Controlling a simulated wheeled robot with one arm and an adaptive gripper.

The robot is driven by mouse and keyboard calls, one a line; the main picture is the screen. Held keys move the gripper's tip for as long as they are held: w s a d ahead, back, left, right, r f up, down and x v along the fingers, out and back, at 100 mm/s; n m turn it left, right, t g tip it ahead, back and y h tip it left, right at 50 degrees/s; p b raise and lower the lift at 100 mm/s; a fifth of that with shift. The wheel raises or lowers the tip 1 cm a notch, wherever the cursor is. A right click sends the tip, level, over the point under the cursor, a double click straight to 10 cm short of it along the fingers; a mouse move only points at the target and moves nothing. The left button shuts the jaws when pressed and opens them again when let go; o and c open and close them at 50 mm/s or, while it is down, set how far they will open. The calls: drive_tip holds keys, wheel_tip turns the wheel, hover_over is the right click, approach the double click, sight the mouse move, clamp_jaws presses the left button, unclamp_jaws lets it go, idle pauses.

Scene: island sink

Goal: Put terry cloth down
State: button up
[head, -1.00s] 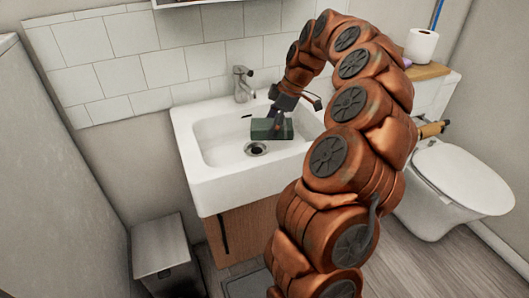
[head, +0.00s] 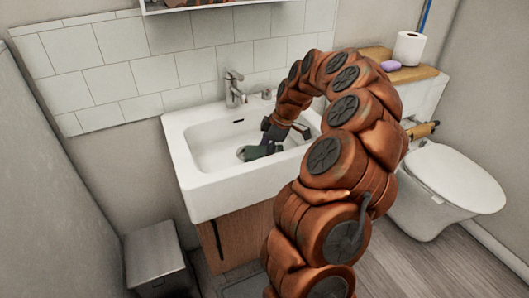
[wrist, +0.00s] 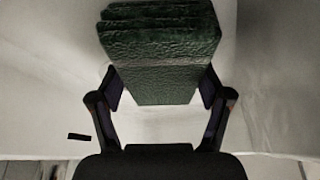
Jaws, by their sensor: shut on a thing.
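The terry cloth (head: 262,151) is a dark green folded block. In the head view it is down inside the white sink's basin, tilted, close to the drain. My gripper (head: 270,140) reaches into the basin from the right and holds the cloth. In the wrist view the cloth (wrist: 160,55) lies between the two fingers of my gripper (wrist: 162,88), its layered folds at the far end. Whether the cloth touches the basin floor cannot be told.
The white sink (head: 225,184) has a faucet (head: 233,88) at its back. A toilet (head: 455,180) stands at the right, with a purple soap (head: 391,65) and paper roll (head: 409,48) on the shelf above. A grey bin (head: 155,260) stands at lower left. The basin's left part is clear.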

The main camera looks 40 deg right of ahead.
drive_tip(key=shift+f, duration=0.2)
drive_tip(key=o, duration=1.2)
drive_tip(key=shift+r, duration=0.1)
